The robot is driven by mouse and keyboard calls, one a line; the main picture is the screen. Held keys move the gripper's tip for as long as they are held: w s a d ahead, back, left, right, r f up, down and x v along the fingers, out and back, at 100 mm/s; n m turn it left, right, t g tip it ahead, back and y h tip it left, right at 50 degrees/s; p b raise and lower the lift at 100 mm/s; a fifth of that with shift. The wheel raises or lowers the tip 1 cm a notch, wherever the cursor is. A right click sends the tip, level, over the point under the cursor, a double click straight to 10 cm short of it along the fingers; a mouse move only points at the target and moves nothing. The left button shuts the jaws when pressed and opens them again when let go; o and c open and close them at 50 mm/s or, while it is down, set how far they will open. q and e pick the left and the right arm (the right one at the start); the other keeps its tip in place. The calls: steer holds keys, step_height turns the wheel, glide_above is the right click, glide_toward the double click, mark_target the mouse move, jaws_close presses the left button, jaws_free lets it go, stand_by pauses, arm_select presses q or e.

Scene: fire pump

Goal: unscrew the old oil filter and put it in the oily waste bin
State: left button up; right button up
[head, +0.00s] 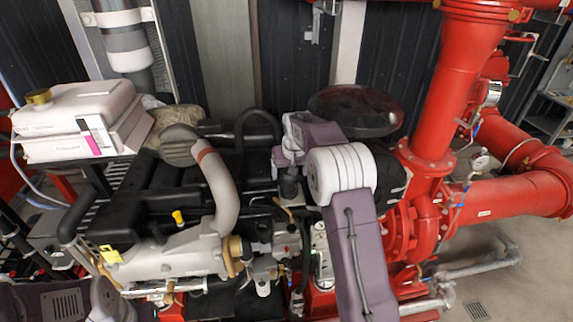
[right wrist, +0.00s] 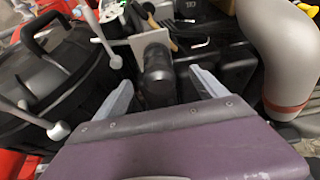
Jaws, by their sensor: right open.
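A black cylinder that looks like the old oil filter (right wrist: 158,78) stands between the two grey fingers of my right gripper (right wrist: 161,84) in the right wrist view. A grey block sits at its far end. The fingers are open on either side of it, with gaps showing. In the head view my right gripper (head: 287,158) is over the engine's middle, above a dark cylinder (head: 289,187) that seems to be the same filter. My left gripper is out of view; only part of my left arm shows at bottom left.
A thick grey pipe (head: 220,190) arches over the engine left of the gripper and shows close by in the wrist view (right wrist: 285,60). A white tank (head: 75,125) is at left. The red pump (head: 405,225) and pipes (head: 450,90) stand at right.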

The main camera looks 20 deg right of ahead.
mark_target(289, 176)
steer(key=shift+w+d+f+m+h, duration=0.25)
steer(key=shift+w+f+m+h, duration=0.25)
steer(key=shift+w+f+m, duration=0.4)
steer(key=shift+w+d+f+m+h, duration=0.2)
steer(key=shift+w+f+m+h, duration=0.4)
steer(key=shift+f+m, duration=0.45)
steer(key=shift+w+d+f+m+h, duration=0.25)
steer(key=shift+w+f+m+h, duration=0.15)
steer(key=shift+w+f+m, duration=0.6)
steer(key=shift+s+d+f, duration=0.1)
steer(key=shift+f, duration=0.2)
steer(key=shift+c, duration=0.3)
jaws_close()
steer(key=shift+n, duration=0.25)
